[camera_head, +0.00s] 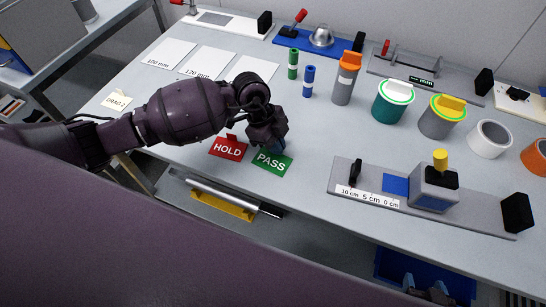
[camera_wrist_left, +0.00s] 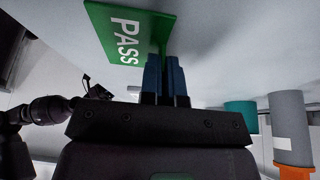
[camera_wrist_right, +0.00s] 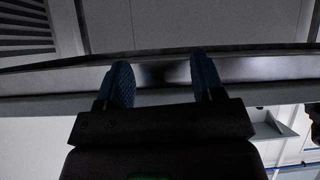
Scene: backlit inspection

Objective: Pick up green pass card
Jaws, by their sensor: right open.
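The green pass card (camera_head: 271,162), marked PASS, lies near the front edge of the table. In the left wrist view the card (camera_wrist_left: 120,35) has an upright green tab, which runs down to the fingertips. My left gripper (camera_head: 281,147) is over the card's back edge; its fingers (camera_wrist_left: 166,65) are close together on the tab. The card appears to be at the table surface; any small gap below it cannot be made out. My right gripper (camera_head: 432,292) is low in front of the table, open and empty, as its spread fingers (camera_wrist_right: 163,80) show.
A red HOLD card (camera_head: 228,148) lies just left of the green card. A grey slide gauge (camera_head: 320,185) stands to the right. Green and blue cylinders (camera_head: 308,82) and capped containers stand behind. A blue bin (camera_head: 400,270) is below the table.

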